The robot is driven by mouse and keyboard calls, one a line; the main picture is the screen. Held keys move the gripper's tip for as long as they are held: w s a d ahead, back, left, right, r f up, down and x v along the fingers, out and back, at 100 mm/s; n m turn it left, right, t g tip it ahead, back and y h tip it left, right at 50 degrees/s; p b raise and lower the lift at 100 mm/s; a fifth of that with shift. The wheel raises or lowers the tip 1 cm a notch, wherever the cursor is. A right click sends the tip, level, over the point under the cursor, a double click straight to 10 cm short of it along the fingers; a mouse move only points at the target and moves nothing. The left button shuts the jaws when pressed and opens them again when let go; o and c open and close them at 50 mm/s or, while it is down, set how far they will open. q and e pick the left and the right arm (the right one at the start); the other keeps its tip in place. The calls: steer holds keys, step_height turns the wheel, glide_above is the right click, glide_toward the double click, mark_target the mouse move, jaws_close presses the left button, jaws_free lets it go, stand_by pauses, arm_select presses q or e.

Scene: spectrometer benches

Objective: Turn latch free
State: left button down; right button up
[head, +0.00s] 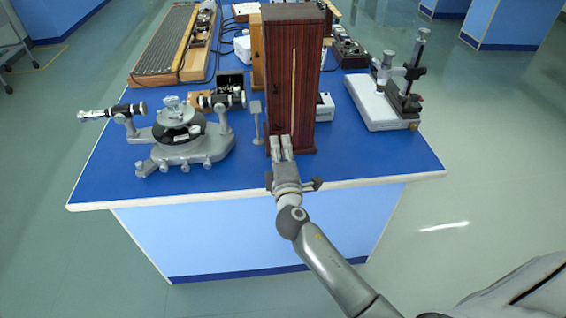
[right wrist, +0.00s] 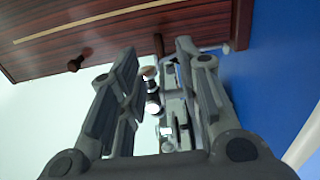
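The tall red-brown wooden cabinet (head: 292,70) stands near the front edge of the blue bench, with a pale vertical strip on its front. Its lower face also shows in the right wrist view (right wrist: 110,28). There, a small brown peg (right wrist: 158,44), which looks like the latch, sticks out at the cabinet's edge, between my fingertips in the picture. I cannot tell whether they touch it. A round dark knob (right wrist: 76,64) sits left of it. My right gripper (head: 280,142) is open at the cabinet's lower front; it also shows in the right wrist view (right wrist: 157,52). My left gripper is not in view.
A grey spectrometer (head: 182,135) stands on the blue bench (head: 225,180) left of the cabinet, with a thin stand (head: 257,120) between them. A microscope on a white base (head: 380,103) stands at right. Bare bench top lies right of my gripper.

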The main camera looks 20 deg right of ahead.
steer(key=v, duration=0.5)
steer(key=shift+s+a, duration=0.1)
steer(key=shift+s, duration=0.2)
